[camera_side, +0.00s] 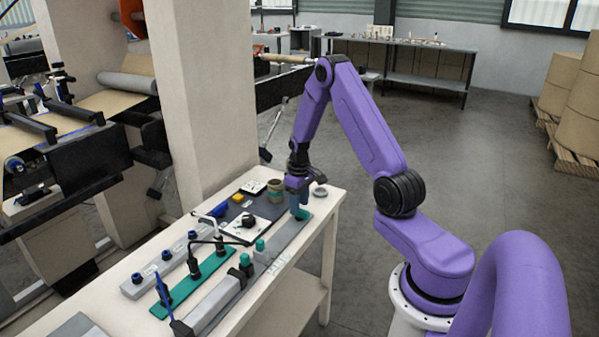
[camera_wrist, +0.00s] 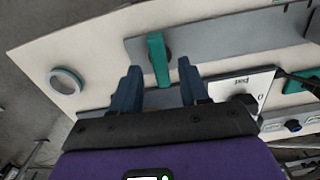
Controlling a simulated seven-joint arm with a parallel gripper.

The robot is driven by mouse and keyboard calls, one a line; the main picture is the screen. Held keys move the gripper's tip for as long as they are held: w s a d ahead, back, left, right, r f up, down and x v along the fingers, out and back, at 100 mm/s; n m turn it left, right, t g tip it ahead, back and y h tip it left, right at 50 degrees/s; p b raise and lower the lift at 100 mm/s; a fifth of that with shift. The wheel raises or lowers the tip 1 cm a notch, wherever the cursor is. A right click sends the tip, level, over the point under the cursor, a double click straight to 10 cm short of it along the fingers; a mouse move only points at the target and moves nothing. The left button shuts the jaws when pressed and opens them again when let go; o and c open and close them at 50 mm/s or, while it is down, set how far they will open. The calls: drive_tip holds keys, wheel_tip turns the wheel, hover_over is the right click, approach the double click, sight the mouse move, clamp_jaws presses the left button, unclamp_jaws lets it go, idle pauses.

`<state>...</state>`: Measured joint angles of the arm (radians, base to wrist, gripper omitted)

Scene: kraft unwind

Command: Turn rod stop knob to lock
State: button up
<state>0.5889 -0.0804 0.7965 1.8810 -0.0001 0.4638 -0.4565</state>
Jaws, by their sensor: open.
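A teal lever-shaped knob (camera_wrist: 158,60) sits on a dark round hub on the grey bar (camera_wrist: 230,40) in the wrist view. In the side view its teal (camera_side: 304,215) shows beside my fingers at the bar's far end. My gripper (camera_wrist: 158,72) is open, with one blue finger on each side of the knob's near end. I cannot tell whether they touch it. In the side view my gripper (camera_side: 298,206) points down over the bar and hides most of the knob. A black knob (camera_side: 248,221) sits on a white marked plate (camera_side: 232,229). I cannot tell which is the rod stop knob.

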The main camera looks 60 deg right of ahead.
wheel_tip(320, 180, up, 15)
idle(0.4)
drive_tip(key=shift+r, duration=0.1)
drive_tip(key=s+a+r+n, duration=0.2)
drive_tip(key=s+a+n, duration=0.1)
drive_tip(key=a, duration=0.9)
drive_tip(key=s+a+r+n, duration=0.2)
drive_tip(key=s+a+n, duration=0.1)
drive_tip(key=a, duration=0.8)
drive_tip(key=s+a+n, duration=0.3)
drive_tip(key=s+a, duration=0.1)
drive_tip(key=s, duration=0.6)
drive_tip(key=s+a+n, duration=0.3)
drive_tip(key=s+n, duration=0.1)
drive_tip(key=s, duration=0.7)
drive_tip(key=shift+a, duration=0.4)
